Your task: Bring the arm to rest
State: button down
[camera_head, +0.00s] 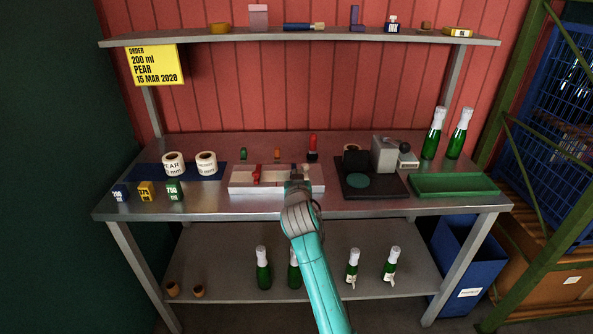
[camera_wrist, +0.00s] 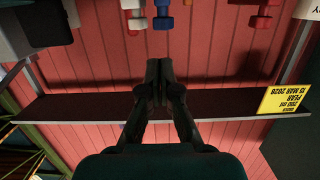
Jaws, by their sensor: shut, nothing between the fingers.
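My gripper (camera_wrist: 159,82) is shut and empty in the wrist view, its two dark fingers together in front of the red panel wall. In the head view my teal arm reaches from the lower edge up to the workbench (camera_head: 130,208), and its wrist stands in front of the white tray (camera_head: 240,184). The fingers are hard to make out there. Whether the gripper touches the tray or hangs above it cannot be told from the head view.
Label rolls (camera_head: 206,163) and small numbered boxes (camera_head: 147,194) stand left on the bench. A grey machine (camera_head: 384,155), a green tray (camera_head: 454,185) and two bottles (camera_head: 460,134) stand right. A shelf (camera_head: 300,41) runs above; more bottles (camera_head: 263,268) stand below. A yellow order sign (camera_head: 156,65) hangs left.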

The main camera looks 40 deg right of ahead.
jog(key=s+a, duration=0.1)
jog(key=s+a+f, duration=0.1)
jog(key=s, duration=0.1)
jog(key=s+a+f, duration=0.1)
jog(key=shift+s, duration=0.25)
jog(key=s+a+f+n+t+y, duration=0.1)
jog(key=s+a+f+n+y, duration=0.1)
jog(key=s+a+f, duration=0.5)
jog(key=s+a+f+n+y, duration=0.1)
jog(key=s+a+f+y, duration=0.2)
jog(key=s, duration=0.5)
jog(key=s+a+f+n+t+y, duration=0.1)
jog(key=s+a+f+n, duration=0.1)
jog(key=s+a+f, duration=0.4)
jog(key=s+a+f+n+y, duration=0.1)
jog(key=s+a, duration=0.1)
jog(key=s, duration=0.7)
jog(key=s+a+y, duration=0.1)
jog(key=s+a, duration=0.1)
jog(key=s, duration=0.7)
jog(key=s+a+r, duration=0.1)
jog(key=s+r, duration=0.2)
jog(key=s, duration=0.3)
jog(key=s+r+y, duration=0.1)
jog(key=s+r, duration=0.3)
jog(key=s, duration=0.3)
jog(key=shift+a+n, duration=0.4)
